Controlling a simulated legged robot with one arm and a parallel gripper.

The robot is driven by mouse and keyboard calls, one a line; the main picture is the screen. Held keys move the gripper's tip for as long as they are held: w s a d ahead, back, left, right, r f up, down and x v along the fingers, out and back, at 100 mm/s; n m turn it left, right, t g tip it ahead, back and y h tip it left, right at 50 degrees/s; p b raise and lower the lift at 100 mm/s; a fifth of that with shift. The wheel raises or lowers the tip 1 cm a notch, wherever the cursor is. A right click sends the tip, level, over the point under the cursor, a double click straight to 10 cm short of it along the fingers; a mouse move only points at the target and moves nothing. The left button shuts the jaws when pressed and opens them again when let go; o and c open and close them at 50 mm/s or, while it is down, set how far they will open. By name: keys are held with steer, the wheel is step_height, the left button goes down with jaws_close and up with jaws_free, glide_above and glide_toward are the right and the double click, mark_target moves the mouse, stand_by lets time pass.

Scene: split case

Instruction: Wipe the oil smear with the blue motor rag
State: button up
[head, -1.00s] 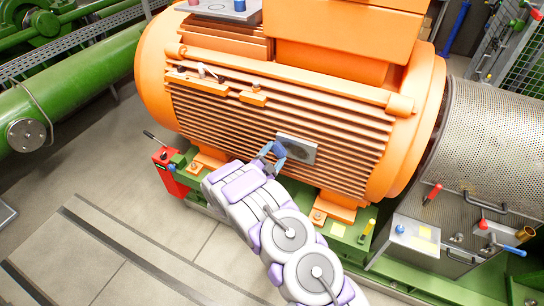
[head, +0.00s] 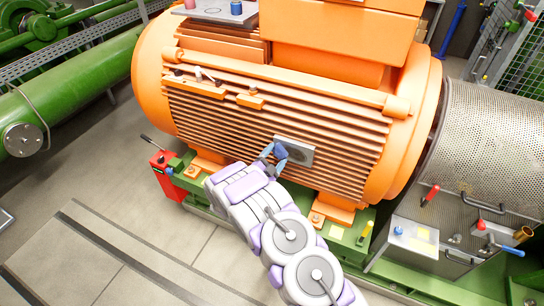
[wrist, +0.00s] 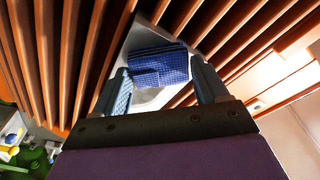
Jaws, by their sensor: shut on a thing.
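The blue rag (head: 280,150) is held in my gripper (head: 271,153) at the front of the orange motor. In the wrist view the checked blue rag (wrist: 158,66) lies between the two fingers of my gripper (wrist: 165,88), against a pale metal plate (wrist: 146,33). In the head view the plate (head: 308,155) sits on the motor's ribbed side, with a dark patch (head: 299,153), likely the oil smear, beside the rag. The rag and gripper cover the plate's left part. I cannot tell how much of the smear lies under the rag.
The orange motor's cooling ribs (head: 220,120) surround the plate. A red box with a lever (head: 163,170) stands at lower left. A grey panel with coloured handles (head: 415,235) and a perforated guard (head: 490,140) are at right.

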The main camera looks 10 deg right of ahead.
mark_target(307, 158)
steer(key=shift+s+d+b, duration=0.25)
steer(key=shift+s+d, duration=0.85)
steer(key=shift+d, duration=0.4)
steer(key=shift+s+d+b, duration=0.2)
steer(key=shift+s+d, duration=0.85)
steer(key=shift+d, duration=0.5)
steer(key=shift+s+d+b, duration=0.25)
steer(key=shift+s+d, duration=0.85)
steer(key=shift+d, duration=0.4)
steer(key=shift+a, duration=0.15)
